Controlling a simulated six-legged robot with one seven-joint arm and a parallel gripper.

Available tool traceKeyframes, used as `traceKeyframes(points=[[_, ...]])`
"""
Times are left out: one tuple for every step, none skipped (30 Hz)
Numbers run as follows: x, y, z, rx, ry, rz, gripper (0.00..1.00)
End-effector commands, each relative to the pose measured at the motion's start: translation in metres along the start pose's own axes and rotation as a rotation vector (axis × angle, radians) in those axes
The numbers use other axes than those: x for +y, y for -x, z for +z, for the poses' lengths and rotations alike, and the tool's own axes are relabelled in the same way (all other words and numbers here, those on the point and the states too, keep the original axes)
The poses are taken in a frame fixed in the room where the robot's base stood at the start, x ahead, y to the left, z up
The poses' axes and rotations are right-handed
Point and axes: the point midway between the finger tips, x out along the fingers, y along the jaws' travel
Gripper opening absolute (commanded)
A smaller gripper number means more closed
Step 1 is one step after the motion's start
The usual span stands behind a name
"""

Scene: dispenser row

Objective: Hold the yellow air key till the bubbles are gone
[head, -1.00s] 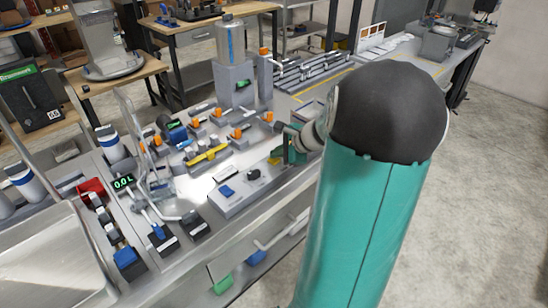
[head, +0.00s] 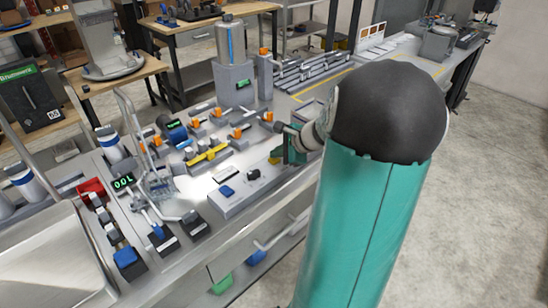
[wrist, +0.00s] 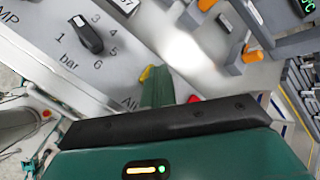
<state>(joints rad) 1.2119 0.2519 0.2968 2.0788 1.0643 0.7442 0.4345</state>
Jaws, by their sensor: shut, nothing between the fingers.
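The yellow air key (wrist: 147,73) shows as a small yellow piece at the tip of my gripper (wrist: 158,80) in the wrist view, next to the partly covered "Air" lettering. The green fingers hide most of it. In the head view the yellow key (head: 275,160) is at the right end of the grey control box (head: 232,197), with my gripper (head: 291,148) pointing down beside it. The fingers are shut and empty. They overlap the key; I cannot tell whether it is pressed down. No bubbles can be made out.
A black pressure knob (wrist: 88,35) with bar numbers sits on the box. A blue button (head: 227,191) is at its left part. A green digital display (head: 123,181), a steel tank (head: 231,42) and orange-topped valves stand on the bench. A yellow bar (head: 207,156) lies behind the box.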

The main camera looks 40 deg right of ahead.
Motion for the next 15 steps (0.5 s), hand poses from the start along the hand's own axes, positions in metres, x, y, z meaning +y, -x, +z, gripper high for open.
traceKeyframes(points=[[0.001, 0.0, 0.0, 0.0, -0.001, 0.001, 0.0], [0.001, 0.0, 0.0, 0.0, -0.001, 0.001, 0.0], [0.001, 0.0, 0.0, 0.0, -0.001, 0.001, 0.0], [0.001, 0.0, 0.0, 0.0, 0.0, 0.001, 0.0], [0.0, 0.0, 0.0, 0.0, 0.0, 0.001, 0.0], [0.0, 0.001, 0.001, 0.0, 0.0, 0.001, 0.0], [-0.001, 0.001, 0.001, 0.0, 0.0, 0.0, 0.0], [-0.002, 0.002, 0.002, 0.001, 0.0, 0.0, 0.0], [-0.003, 0.004, 0.003, 0.001, 0.0, 0.0, 0.0], [-0.004, 0.005, 0.004, 0.001, 0.0, 0.0, 0.0], [-0.004, 0.006, 0.004, 0.0, 0.001, 0.0, 0.0], [-0.005, 0.008, 0.006, 0.0, 0.002, 0.0, 0.0], [-0.006, 0.009, 0.007, 0.0, 0.002, 0.0, 0.0], [-0.007, 0.01, 0.007, 0.0, 0.001, 0.0, 0.0], [-0.008, 0.011, 0.008, 0.0, 0.001, 0.0, 0.0]])
